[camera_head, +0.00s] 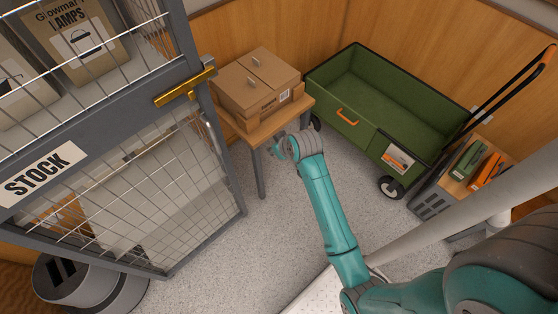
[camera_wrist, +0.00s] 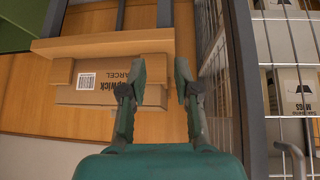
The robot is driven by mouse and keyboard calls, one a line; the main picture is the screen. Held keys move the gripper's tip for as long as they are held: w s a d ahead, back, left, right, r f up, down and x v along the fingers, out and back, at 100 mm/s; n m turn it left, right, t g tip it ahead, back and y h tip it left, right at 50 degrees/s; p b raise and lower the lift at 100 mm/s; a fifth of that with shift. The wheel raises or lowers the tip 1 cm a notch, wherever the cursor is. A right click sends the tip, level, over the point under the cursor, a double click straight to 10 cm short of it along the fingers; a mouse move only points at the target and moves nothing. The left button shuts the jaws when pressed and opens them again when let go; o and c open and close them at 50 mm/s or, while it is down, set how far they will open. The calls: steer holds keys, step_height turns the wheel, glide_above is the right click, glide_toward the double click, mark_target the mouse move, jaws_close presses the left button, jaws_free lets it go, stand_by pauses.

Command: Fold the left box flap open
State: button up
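A brown cardboard box (camera_head: 260,88) sits on a small wooden table (camera_head: 268,131) in the head view. Its top looks closed, with two flaps meeting along a seam and a small tab on each: a far tab (camera_head: 255,60) and a near tab (camera_head: 253,84). My gripper (camera_head: 278,148) is in front of and below the tabletop edge, apart from the box. In the wrist view my gripper (camera_wrist: 161,82) is open, with nothing between its fingers. There the box (camera_wrist: 100,97) shows its labelled side beyond the fingers, and its top flaps cannot be made out.
A grey mesh stock cage door (camera_head: 130,190) with a brass latch (camera_head: 185,88) stands close on the left. A green wagon (camera_head: 385,105) is right of the table. A crate (camera_head: 460,185) with green and orange items stands further right. Open floor lies before the table.

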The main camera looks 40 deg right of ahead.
steer(key=shift+t, duration=0.3)
steer(key=shift+s+a+f, duration=0.35)
steer(key=shift+s+a, duration=0.2)
steer(key=shift+s, duration=0.25)
steer(key=shift+s+a+f, duration=0.35)
steer(key=shift+s+a, duration=0.2)
steer(key=shift+s, duration=0.2)
steer(key=s+a+t, duration=0.1)
steer(key=s+a, duration=0.2)
steer(key=s, duration=0.3)
steer(key=s+a+r+t, duration=0.1)
steer(key=s+a, duration=0.2)
steer(key=s, duration=0.4)
steer(key=s+a+t, duration=0.1)
steer(key=s+a, duration=0.2)
steer(key=s, duration=0.3)
steer(key=s+a+r+t, duration=0.2)
steer(key=s+r, duration=0.5)
steer(key=r, duration=0.1)
steer(key=s+a+r+t, duration=0.2)
steer(key=s+r, duration=0.6)
steer(key=shift+s+y, duration=0.15)
steer(key=shift+y, duration=0.25)
